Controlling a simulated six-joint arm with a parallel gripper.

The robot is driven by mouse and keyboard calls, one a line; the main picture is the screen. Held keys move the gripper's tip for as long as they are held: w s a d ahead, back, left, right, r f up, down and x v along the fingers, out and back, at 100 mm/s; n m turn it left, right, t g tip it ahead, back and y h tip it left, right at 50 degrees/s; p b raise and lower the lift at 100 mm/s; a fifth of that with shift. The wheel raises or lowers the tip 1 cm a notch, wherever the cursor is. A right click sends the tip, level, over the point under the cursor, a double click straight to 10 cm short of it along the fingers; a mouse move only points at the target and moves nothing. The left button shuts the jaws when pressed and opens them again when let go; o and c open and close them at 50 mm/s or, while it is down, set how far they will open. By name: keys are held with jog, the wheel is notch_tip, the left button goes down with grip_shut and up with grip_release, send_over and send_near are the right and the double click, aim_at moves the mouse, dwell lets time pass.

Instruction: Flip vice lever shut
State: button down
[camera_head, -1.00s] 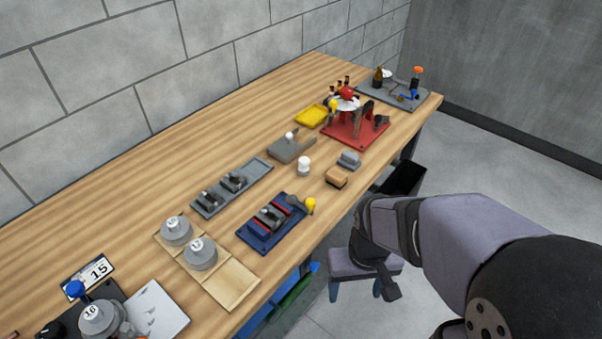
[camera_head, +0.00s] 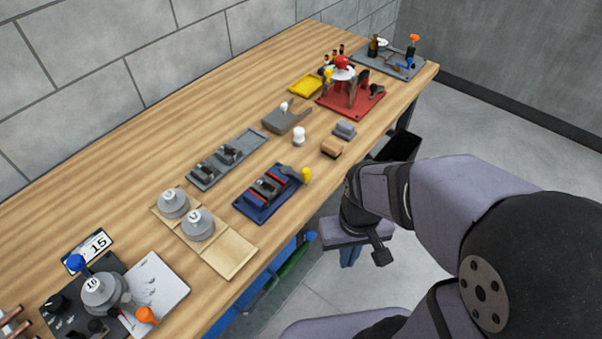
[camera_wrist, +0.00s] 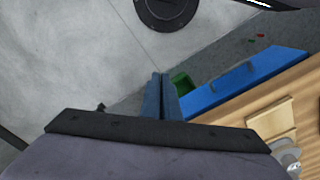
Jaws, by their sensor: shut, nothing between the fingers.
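The vice (camera_head: 268,191) is a dark blue base with red-lined grey jaws, on the bench near its front edge in the head view. Its lever (camera_head: 294,172) sticks out at the right end and has a yellow knob (camera_head: 306,175). My gripper (camera_head: 350,257) is off the front of the bench, to the right of the vice and apart from it. In the wrist view its blue fingers (camera_wrist: 160,97) are together and empty, pointing at the grey floor. The vice is not seen in the wrist view.
A wooden board with grey weights (camera_head: 198,224) lies left of the vice. A grey rail fixture (camera_head: 226,158) is behind it. A tan block (camera_head: 331,148) and a white knobbed piece (camera_head: 299,136) stand beyond the lever. A blue cabinet front (camera_wrist: 245,82) is under the bench.

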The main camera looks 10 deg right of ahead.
jog(key=w+a+r+n+t+p, duration=0.25)
jog(key=w+a+r+n, duration=0.5)
jog(key=a, duration=0.45)
jog(key=w+r+n, duration=0.2)
jog(key=r+n, duration=0.1)
jog(key=n, duration=0.8)
jog(key=w+d+r+n+h, duration=0.1)
jog(key=w+r+n, duration=0.2)
jog(key=n, duration=0.8)
jog(key=shift+w+d+r+n+p, duration=0.15)
jog(key=shift+w+r+n+p, duration=0.2)
jog(key=shift+r, duration=0.4)
jog(key=shift+s, duration=0.1)
jog(key=shift+f, duration=0.1)
